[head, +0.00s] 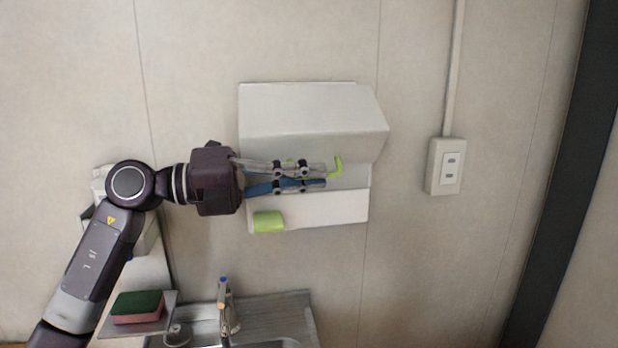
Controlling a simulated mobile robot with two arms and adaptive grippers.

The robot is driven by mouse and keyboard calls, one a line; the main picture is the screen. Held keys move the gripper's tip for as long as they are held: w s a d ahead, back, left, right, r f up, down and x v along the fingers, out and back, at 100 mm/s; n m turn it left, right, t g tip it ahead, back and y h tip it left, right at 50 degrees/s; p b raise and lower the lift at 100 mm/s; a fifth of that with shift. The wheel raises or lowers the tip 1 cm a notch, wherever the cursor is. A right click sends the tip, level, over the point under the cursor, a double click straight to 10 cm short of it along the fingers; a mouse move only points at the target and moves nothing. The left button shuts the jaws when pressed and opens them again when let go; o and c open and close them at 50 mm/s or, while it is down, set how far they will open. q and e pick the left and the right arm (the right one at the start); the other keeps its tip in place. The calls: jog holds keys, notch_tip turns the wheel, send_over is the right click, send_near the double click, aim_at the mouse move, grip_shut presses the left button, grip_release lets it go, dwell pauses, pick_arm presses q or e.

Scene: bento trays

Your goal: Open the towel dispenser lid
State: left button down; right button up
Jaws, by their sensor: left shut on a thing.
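The white towel dispenser (300,110) is fixed to the wall in the middle of the head view. Its upper part juts out over a lower white part (330,208); I cannot tell surely how far the lid stands open. A thin light-green handle (338,165) shows at the dispenser's middle, partly hidden behind the fingers. My left gripper (322,176) reaches in from the left, its fingers lying level across the dispenser's front, and is shut on the green handle. A green block-like piece (268,221) is at the dispenser's lower left. My right gripper is not in view.
A wall socket box (446,166) with a conduit is to the right. Below left are a sink with a tap (225,308) and a small shelf (170,311) with a sponge (137,307). A dark vertical post (565,170) is at the far right.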

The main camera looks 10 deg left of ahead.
pick_arm(q)
jog(key=shift+d+f, duration=0.1)
jog(key=shift+f, duration=0.15)
jog(key=c, duration=2.1)
grip_release()
jog(key=shift+r, duration=0.1)
jog(key=v, duration=1.2)
